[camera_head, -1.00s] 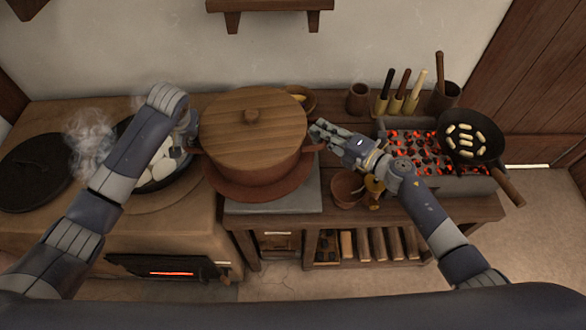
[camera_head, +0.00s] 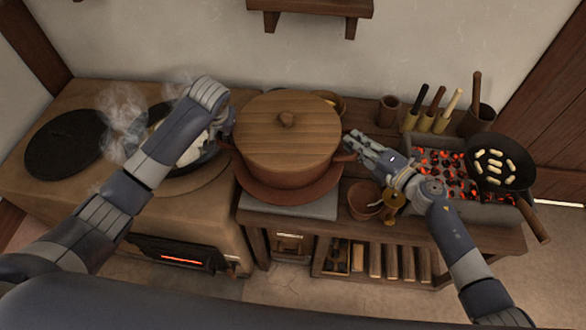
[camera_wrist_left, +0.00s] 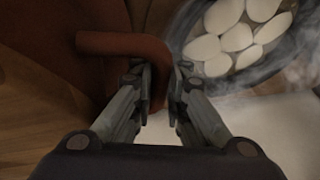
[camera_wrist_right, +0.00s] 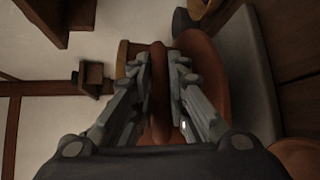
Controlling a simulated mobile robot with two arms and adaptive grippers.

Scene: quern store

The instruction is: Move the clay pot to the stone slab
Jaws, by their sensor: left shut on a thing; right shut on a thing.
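The clay pot (camera_head: 285,172) is reddish brown with a flat wooden lid (camera_head: 270,131). In the head view it appears over a wide round reddish dish or base (camera_head: 262,194), above the grey stone slab (camera_head: 300,210). I cannot tell whether it rests or hangs slightly above. My left gripper (camera_wrist_left: 157,85) is shut on the pot's left handle (camera_wrist_left: 120,43), seen in the left wrist view; in the head view my arm hides that grip. My right gripper (camera_wrist_right: 160,75) is shut on the right handle (camera_wrist_right: 158,110).
Left of the pot, a steaming pan (camera_head: 208,160) of white pieces stands on the clay stove (camera_head: 200,222), beside a dark lid (camera_head: 65,142). On the right are a small clay cup (camera_head: 364,203), a glowing charcoal grill (camera_head: 450,175) and a frying pan (camera_head: 512,170). Utensils stand behind.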

